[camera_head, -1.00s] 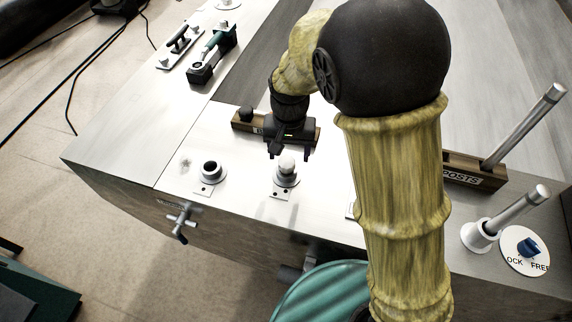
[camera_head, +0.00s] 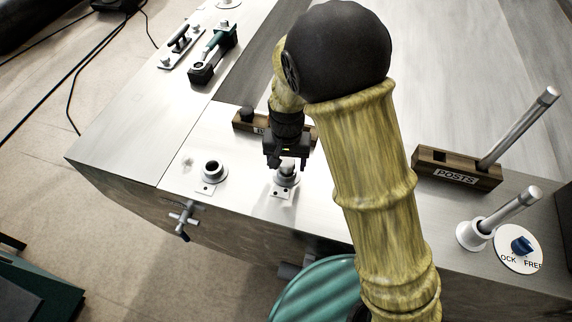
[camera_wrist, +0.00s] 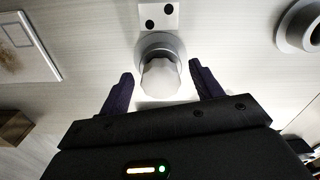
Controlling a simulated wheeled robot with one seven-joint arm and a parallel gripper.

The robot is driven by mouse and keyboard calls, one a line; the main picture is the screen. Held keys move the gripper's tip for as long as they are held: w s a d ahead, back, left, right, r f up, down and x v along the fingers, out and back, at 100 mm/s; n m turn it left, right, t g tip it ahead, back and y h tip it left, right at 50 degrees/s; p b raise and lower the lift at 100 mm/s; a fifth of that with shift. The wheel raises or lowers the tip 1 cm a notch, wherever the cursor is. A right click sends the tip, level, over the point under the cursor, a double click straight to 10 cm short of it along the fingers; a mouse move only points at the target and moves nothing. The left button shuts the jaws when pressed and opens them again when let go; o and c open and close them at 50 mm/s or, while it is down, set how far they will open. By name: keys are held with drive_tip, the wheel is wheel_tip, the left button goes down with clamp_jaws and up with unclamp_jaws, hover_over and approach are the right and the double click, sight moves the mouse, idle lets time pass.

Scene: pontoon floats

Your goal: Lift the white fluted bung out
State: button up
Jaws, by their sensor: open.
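The white fluted bung (camera_wrist: 160,78) sits in a grey metal collar (camera_wrist: 178,44) in the wrist view. In the head view the bung (camera_head: 285,168) stands in its collar on the pale deck, partly hidden by my gripper. My gripper (camera_wrist: 160,88) is open, with one dark finger on each side of the bung and a gap showing on both sides. In the head view my gripper (camera_head: 288,163) is over the collar, pointing down. How deep the fingertips reach beside the bung I cannot tell.
An empty collar with a dark hole (camera_head: 211,170) lies to the left. A wooden block (camera_head: 243,122) stands just behind my gripper. A post rack (camera_head: 455,170), a slanted post in a socket (camera_head: 505,215) and a blue knob (camera_head: 522,245) are at the right.

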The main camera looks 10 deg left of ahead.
sight(287, 162)
drive_tip(key=c, duration=1.1)
drive_tip(key=shift+r, duration=0.1)
wheel_tip(287, 162, up, 10)
drive_tip(key=b, duration=0.2)
drive_tip(key=shift+b, duration=0.3)
